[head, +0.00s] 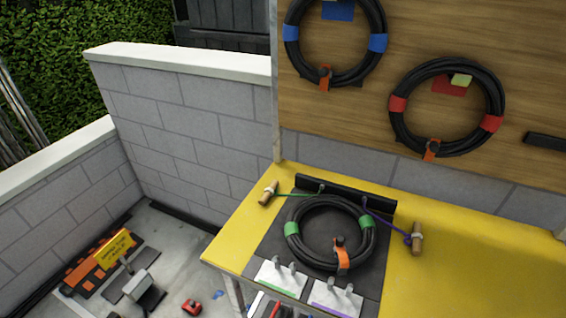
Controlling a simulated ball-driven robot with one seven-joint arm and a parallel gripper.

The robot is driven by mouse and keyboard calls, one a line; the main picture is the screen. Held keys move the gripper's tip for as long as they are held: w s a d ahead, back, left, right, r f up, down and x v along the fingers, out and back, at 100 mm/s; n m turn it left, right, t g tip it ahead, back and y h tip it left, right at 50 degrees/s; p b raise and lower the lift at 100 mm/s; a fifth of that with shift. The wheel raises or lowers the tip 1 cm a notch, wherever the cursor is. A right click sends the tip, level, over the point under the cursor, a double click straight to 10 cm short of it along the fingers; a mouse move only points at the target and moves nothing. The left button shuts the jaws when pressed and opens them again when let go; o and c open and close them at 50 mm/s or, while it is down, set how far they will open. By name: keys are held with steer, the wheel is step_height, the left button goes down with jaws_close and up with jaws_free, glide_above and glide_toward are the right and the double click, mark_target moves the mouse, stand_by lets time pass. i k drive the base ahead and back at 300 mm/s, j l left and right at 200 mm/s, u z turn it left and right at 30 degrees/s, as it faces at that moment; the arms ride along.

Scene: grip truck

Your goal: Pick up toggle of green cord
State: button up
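The green cord (297,194) runs along the back of the dark mat on the yellow bench, from a black bar at the back to a wooden toggle (268,193) at its left end. The toggle is a short light-brown peg, lying tilted on the yellow top near the bench's back left edge. A similar wooden toggle (417,238) on a purple cord (385,221) is at the right of the mat. My gripper is not seen in the head view.
A coiled black cable (300,214) with green bands and an orange strap lies on the dark mat (268,248). Two white cards (281,277) with grey clips are at the front. Cable coils (397,121) hang on the wooden board behind. The right bench top (460,270) is clear.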

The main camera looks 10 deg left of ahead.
mark_target(269, 192)
steer(key=i+j, duration=0.15)
steer(key=j, duration=0.2)
steer(key=i+j, duration=0.15)
steer(key=j, duration=0.25)
steer(key=i+j, duration=0.15)
steer(key=j, duration=0.2)
steer(key=i+j, duration=0.15)
steer(key=j, duration=0.2)
steer(key=k, duration=0.5)
steer(key=i, duration=0.5)
